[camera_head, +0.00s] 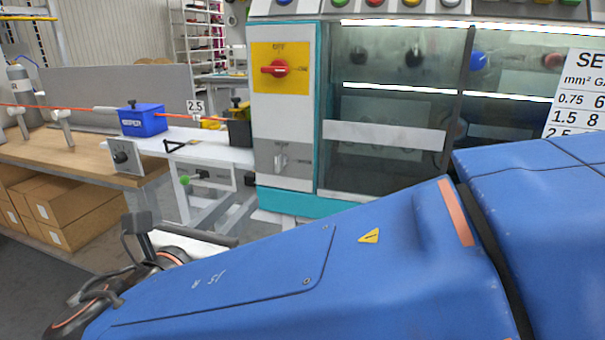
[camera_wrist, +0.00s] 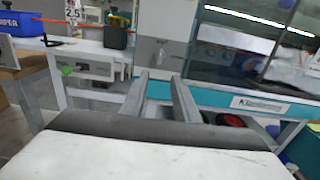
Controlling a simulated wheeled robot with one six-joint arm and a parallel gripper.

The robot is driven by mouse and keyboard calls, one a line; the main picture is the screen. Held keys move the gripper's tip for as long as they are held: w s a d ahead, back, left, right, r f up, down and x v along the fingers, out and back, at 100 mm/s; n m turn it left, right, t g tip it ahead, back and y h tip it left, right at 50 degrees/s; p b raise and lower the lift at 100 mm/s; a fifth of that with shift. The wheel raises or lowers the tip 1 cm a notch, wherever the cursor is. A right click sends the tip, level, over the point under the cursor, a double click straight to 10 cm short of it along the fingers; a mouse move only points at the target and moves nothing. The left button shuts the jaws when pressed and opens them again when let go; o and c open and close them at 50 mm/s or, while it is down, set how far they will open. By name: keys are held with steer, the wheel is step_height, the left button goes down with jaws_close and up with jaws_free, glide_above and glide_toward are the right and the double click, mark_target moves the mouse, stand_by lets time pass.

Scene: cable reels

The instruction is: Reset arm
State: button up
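My arm is blue and stretches across the lower right of the head view toward the lower left. My gripper (camera_wrist: 160,78) shows in the wrist view as two grey fingers standing apart, with nothing held between them. Behind the fingers is the white and teal front of a machine cabinet (camera_head: 283,190). The distance from the fingertips to the cabinet is hard to judge. In the head view the arm hides much of the floor and the lower front of the machine, and the fingers cannot be made out clearly.
A wooden bench (camera_head: 85,158) stands at the left, with cardboard boxes (camera_head: 75,212) beneath. A blue block (camera_head: 142,120) sits on a white table (camera_head: 205,146), with an orange cable running to it. A red rotary switch (camera_head: 275,69) is on the cabinet. Some grey floor shows at the lower left.

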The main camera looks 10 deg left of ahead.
steer(key=w+d+f+m+g+h, duration=0.2)
steer(key=w+d+f+m+g, duration=0.15)
steer(key=d, duration=0.75)
steer(key=w+d+f+m+g+h, duration=0.25)
steer(key=w+d+m, duration=0.2)
steer(key=d, duration=0.55)
steer(key=w+d+f+m+g+h, duration=0.1)
steer(key=w+d+f+m+g, duration=0.2)
steer(key=d, duration=0.8)
steer(key=s+d+f+m+g+y, duration=0.1)
steer(key=s+d+f+m+y, duration=0.1)
steer(key=s+d+m, duration=0.3)
steer(key=s+d+f+m+g+y, duration=0.1)
steer(key=s+d+f+m+y, duration=0.1)
steer(key=s+d+f+m, duration=0.3)
steer(key=s+d+f+m+g+y, duration=0.2)
steer(key=s+d+m, duration=0.3)
steer(key=d+m, duration=0.4)
steer(key=f+m, duration=0.1)
steer(key=m, duration=0.4)
steer(key=shift+d+f+y, duration=0.2)
steer(key=shift+f+y, duration=0.1)
steer(key=shift+y, duration=0.05)
